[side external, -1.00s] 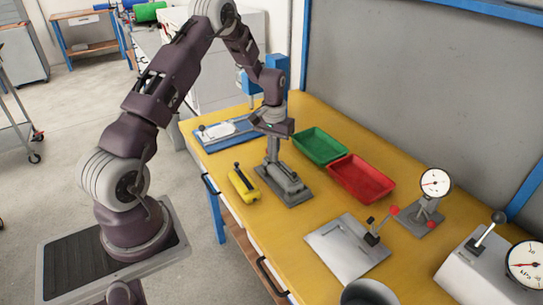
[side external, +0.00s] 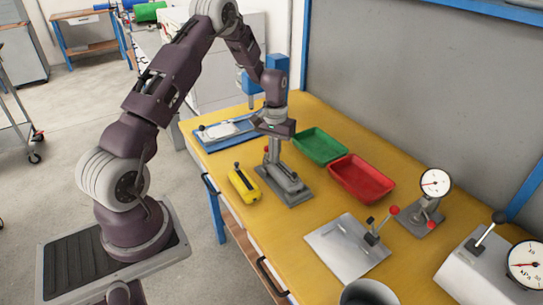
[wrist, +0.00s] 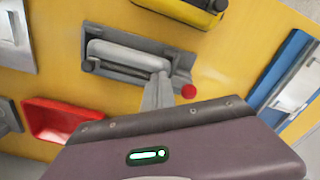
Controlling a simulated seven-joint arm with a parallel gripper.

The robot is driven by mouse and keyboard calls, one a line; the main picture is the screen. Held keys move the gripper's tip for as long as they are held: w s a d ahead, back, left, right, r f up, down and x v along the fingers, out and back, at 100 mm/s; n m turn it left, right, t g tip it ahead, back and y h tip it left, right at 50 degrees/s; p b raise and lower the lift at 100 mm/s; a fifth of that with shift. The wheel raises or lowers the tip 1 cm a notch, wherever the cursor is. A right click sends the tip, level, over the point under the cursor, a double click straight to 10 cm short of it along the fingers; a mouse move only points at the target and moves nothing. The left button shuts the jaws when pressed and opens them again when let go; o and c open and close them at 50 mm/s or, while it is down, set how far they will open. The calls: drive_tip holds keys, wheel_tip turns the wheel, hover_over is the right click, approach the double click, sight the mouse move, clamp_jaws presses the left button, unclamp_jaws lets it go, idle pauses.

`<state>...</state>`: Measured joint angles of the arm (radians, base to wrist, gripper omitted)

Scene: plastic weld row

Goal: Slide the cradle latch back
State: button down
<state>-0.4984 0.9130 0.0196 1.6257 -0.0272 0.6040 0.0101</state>
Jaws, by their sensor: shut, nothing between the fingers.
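The grey cradle (side external: 287,190) is fixed on a flat plate on the yellow bench, and a pale grey rounded part lies along it. In the wrist view the cradle (wrist: 180,62) is at top centre, with a dark rod along its side. A red knob (wrist: 189,91) is at its right end, just right of my fingers. My gripper (side external: 273,160) is shut and empty, pointing down over the far end of the cradle. In the wrist view my gripper (wrist: 160,82) overlaps the cradle's end. I cannot tell whether it touches the latch, which I cannot clearly make out.
A yellow block with a black-knobbed lever (side external: 243,186) sits left of the cradle. Green (side external: 320,146) and red (side external: 361,178) trays lie to the right. A blue fixture (side external: 225,136) stands behind. A metal plate with a lever (side external: 345,248) and a gauge (side external: 435,183) are nearer.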

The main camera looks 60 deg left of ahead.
drive_tip(key=shift+r, duration=3.5)
drive_tip(key=shift+r, duration=0.1)
drive_tip(key=s+d+r+m+t, duration=0.1)
drive_tip(key=s+d+r, duration=0.3)
drive_tip(key=d+r, duration=0.3)
drive_tip(key=s+d+r+m+t, duration=0.1)
drive_tip(key=s+d+r+m, duration=0.3)
drive_tip(key=r, duration=0.6)
drive_tip(key=s+d+r+t, duration=0.1)
drive_tip(key=s+d, duration=0.4)
drive_tip(key=s, duration=0.4)
drive_tip(key=s+d+r+m+t, duration=0.1)
drive_tip(key=s+d+r+t, duration=0.1)
drive_tip(key=s+d, duration=0.4)
drive_tip(key=s, duration=0.3)
drive_tip(key=shift+s+d+r+t, duration=0.15)
drive_tip(key=shift+s+r+t, duration=0.05)
drive_tip(key=shift+t, duration=0.1)
